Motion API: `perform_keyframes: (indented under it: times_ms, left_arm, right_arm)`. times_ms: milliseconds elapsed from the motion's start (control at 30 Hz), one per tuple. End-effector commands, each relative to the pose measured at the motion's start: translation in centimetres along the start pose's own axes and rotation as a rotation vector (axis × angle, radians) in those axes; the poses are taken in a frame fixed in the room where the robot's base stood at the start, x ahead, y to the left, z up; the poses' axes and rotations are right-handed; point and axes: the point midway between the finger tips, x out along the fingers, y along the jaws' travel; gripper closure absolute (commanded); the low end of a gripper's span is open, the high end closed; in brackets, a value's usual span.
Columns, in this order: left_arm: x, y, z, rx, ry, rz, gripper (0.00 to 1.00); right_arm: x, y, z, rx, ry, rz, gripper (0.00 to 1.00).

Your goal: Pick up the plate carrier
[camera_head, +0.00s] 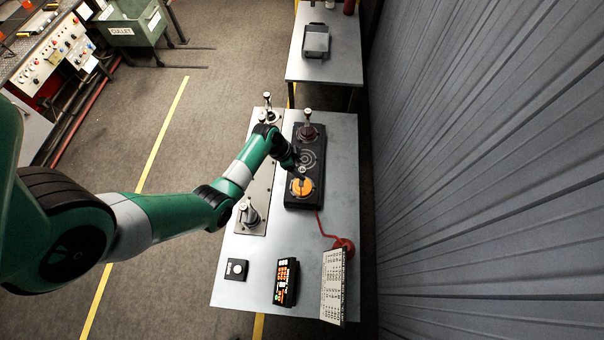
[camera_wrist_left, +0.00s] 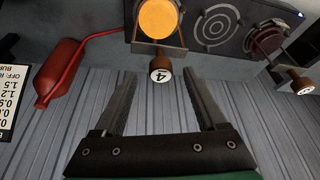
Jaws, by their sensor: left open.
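A plate carrier with an orange disc (camera_head: 301,188) sits at the near end of a black base (camera_head: 290,201). In the left wrist view, the orange disc (camera_wrist_left: 159,18) lies in a brown frame with a knob marked 4 (camera_wrist_left: 160,70). A second carrier with a dark red disc (camera_head: 307,133) is at the base's far end; its knob (camera_wrist_left: 302,85) also shows in the wrist view. My left gripper (camera_head: 299,171) is open and empty above the orange disc. In the wrist view, knob 4 appears between the fingertips (camera_wrist_left: 168,88); contact cannot be told.
A ring-marked circle (camera_head: 306,159) lies mid-base. Metal fixtures (camera_head: 249,214) stand left on the table. A corrugated wall (camera_head: 480,170) closes off the right.

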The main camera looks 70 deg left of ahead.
Motion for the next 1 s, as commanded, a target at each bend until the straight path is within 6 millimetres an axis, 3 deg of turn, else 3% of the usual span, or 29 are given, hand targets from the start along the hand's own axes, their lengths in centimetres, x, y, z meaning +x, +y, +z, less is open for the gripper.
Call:
perform_keyframes:
  times_ms: [200, 500, 900, 1000]
  left_arm:
    - [2.6, -0.1, 0.0, 0.000, 0.000, 0.002, 0.26]
    - [3.1, -0.1, 0.0, 0.000, 0.001, -0.001, 0.26]
    - [3.1, -0.1, 0.0, 0.000, 0.001, -0.001, 0.98]
    - [3.1, -0.1, 0.0, 0.000, 0.001, -0.001, 1.00]
  right_arm:
    - [0.2, 0.0, -0.2, 0.000, 0.000, 0.000, 0.50]
    - [0.2, 0.0, -0.1, 0.000, 0.000, 0.000, 0.50]
    - [0.2, 0.0, -0.1, 0.000, 0.000, 0.000, 0.50]
    - [0.2, 0.0, -0.1, 0.000, 0.000, 0.000, 0.50]
